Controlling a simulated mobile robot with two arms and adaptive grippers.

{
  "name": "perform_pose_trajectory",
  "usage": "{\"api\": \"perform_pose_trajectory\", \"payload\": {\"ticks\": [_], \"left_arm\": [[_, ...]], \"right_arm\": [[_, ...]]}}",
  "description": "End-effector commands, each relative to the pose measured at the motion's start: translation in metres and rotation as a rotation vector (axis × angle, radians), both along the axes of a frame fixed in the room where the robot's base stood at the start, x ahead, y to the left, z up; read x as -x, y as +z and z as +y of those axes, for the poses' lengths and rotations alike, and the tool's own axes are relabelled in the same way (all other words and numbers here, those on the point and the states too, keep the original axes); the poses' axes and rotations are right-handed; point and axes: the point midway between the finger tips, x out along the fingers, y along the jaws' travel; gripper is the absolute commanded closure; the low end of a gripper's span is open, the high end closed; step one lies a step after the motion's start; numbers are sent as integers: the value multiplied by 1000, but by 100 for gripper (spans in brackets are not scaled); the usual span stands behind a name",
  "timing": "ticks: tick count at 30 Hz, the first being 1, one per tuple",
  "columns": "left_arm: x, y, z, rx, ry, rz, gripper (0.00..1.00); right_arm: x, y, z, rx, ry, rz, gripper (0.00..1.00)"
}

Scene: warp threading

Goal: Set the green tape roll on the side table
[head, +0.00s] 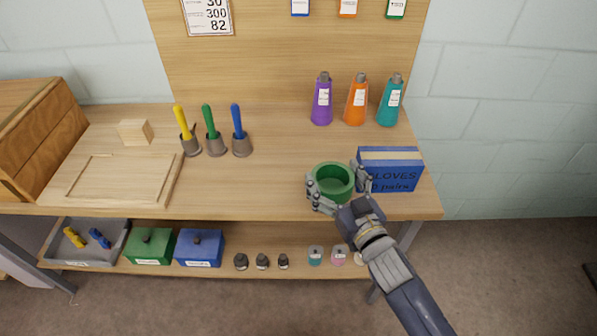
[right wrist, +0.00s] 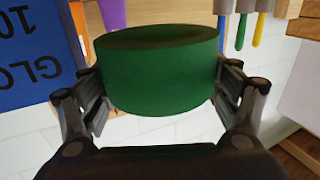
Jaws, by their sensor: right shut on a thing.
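The green tape roll (head: 333,181) is at the front right of the wooden workbench in the head view, its open ring facing up. My right gripper (head: 338,186) has its fingers on both sides of the roll and is shut on it. In the right wrist view the roll (right wrist: 160,70) fills the space between the fingers of my right gripper (right wrist: 160,95). Whether the roll touches the bench top is hard to tell. My left gripper is not in view. No separate side table can be made out.
A blue gloves box (head: 390,172) stands just right of the roll. Purple (head: 321,102), orange (head: 356,103) and teal (head: 390,104) bottles stand behind. Three tools with coloured handles (head: 210,125) stand left. A lower shelf (head: 215,258) holds boxes and small weights. The bench middle (head: 270,180) is clear.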

Motion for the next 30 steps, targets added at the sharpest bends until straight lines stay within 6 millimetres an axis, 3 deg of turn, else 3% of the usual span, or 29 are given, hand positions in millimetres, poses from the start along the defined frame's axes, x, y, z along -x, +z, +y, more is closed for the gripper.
{"api": "perform_pose_trajectory", "payload": {"ticks": [6,12,16,22,30], "left_arm": [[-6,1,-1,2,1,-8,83],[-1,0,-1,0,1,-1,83],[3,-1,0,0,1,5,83],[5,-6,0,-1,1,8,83],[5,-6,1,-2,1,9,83]], "right_arm": [[-39,-4,46,-4,0,-2,45],[-60,-8,71,-2,-1,-1,45],[-63,-12,75,0,-1,0,45],[-63,-40,75,-1,-2,2,45],[-63,-44,75,1,-1,-1,45]]}}
